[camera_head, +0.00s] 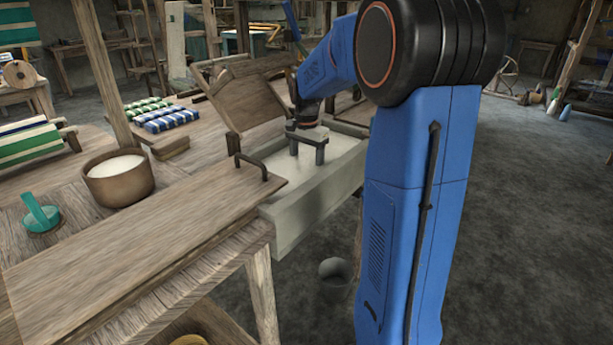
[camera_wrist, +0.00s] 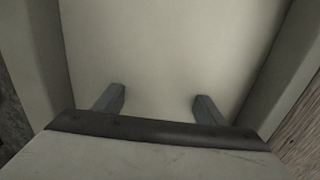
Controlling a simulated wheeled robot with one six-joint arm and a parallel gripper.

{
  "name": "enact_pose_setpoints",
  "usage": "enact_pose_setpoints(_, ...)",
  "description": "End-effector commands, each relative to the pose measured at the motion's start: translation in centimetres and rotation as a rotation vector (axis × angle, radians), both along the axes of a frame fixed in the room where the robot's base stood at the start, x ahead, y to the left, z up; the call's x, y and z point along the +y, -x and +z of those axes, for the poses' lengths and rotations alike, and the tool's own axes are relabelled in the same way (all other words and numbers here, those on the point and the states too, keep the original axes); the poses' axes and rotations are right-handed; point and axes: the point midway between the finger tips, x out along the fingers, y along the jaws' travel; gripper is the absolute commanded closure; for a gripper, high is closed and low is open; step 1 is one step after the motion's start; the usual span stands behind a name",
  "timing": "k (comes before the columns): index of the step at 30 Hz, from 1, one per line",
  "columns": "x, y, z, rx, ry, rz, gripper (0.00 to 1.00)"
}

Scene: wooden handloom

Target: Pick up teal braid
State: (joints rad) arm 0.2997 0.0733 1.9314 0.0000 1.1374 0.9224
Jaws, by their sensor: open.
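A teal object (camera_head: 42,215), which looks like the teal braid, lies on the wooden table at the far left in the head view. It has a flat round part with a strip standing up at a tilt. My gripper (camera_head: 307,155) is far to the right of it, pointing down over a pale trough (camera_head: 300,208). The gripper is open and empty. In the wrist view, its two fingers (camera_wrist: 158,103) stand apart above the trough's pale inside. The wrist view does not show the teal object.
A brown bowl (camera_head: 118,187) with white contents stands between the teal object and the trough. A wooden lid (camera_head: 242,97) leans open behind the trough. A dark handle (camera_head: 252,165) rises from the front board (camera_head: 140,235). Green and blue striped bundles (camera_head: 165,118) lie farther back.

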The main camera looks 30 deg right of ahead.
Motion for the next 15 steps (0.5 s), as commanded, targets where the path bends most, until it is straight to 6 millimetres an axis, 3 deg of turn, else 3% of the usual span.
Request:
enact_pose_setpoints(7,-0.01,-0.01,-0.12,0.000,0.000,0.000,0.38)
enact_pose_setpoints(15,-0.02,-0.03,-0.05,-0.001,0.001,0.000,1.00)
